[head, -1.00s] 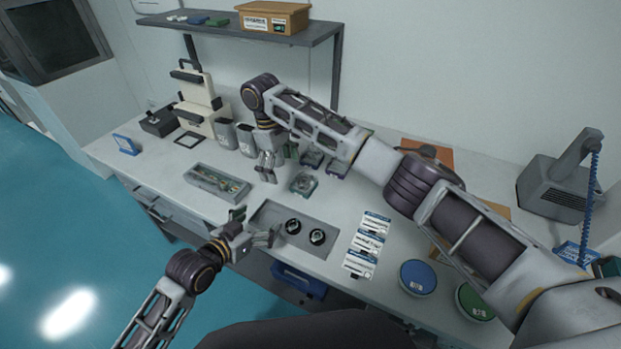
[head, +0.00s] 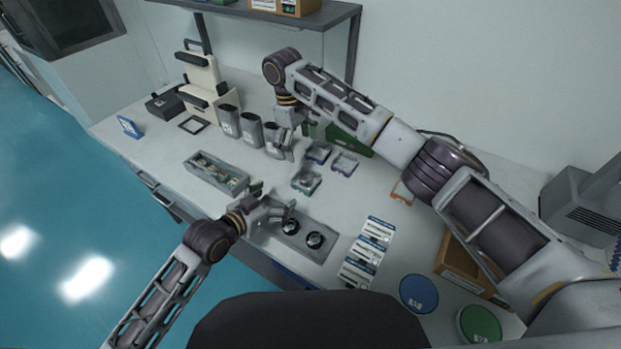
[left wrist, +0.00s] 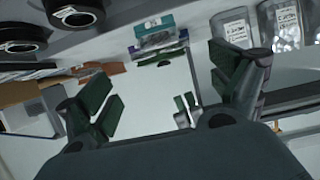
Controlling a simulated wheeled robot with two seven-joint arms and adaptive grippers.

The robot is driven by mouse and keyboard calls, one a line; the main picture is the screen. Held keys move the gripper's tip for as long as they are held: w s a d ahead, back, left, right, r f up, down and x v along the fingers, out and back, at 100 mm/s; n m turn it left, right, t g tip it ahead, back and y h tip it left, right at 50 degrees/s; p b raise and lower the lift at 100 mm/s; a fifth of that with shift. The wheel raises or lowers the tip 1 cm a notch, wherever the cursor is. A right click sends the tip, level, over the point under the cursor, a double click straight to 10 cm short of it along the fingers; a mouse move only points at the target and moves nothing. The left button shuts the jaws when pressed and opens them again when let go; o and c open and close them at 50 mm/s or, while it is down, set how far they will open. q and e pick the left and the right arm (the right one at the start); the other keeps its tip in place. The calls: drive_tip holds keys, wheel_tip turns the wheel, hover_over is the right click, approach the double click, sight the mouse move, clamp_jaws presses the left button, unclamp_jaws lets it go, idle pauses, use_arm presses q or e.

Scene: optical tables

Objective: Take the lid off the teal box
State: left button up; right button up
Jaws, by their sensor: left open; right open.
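The teal box (head: 306,182) is small and low, and sits on the white table behind the grey tray with two black round parts. Its top looks clear or pale; I cannot make out the lid's edge. A teal box (left wrist: 155,35) with purple parts by it shows beyond my fingers in the left wrist view. My left gripper (head: 273,200) is open and empty over the tray's left end, in front of the box and apart from it. Its spread fingers also show in the left wrist view (left wrist: 165,92). My right gripper (head: 283,148) is open, behind and left of the box.
Two purple-blue boxes (head: 344,163) stand close behind the teal box. Grey canisters (head: 251,130) stand left of my right gripper. The grey tray (head: 268,231), a parts tray (head: 232,186) and label cards (head: 377,231) lie around. Bare table lies right of the teal box.

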sight(304, 180)
use_arm(q)
drive_tip(key=shift+w+d, duration=0.3)
drive_tip(key=shift+w, duration=0.05)
use_arm(e)
drive_tip(key=shift+w+d, duration=0.25)
drive_tip(key=shift+w, duration=0.1)
drive_tip(key=shift+r, duration=0.1)
use_arm(q)
drive_tip(key=shift+w, duration=0.1)
drive_tip(key=shift+x, duration=6.8)
drive_tip(key=shift+d, duration=0.1)
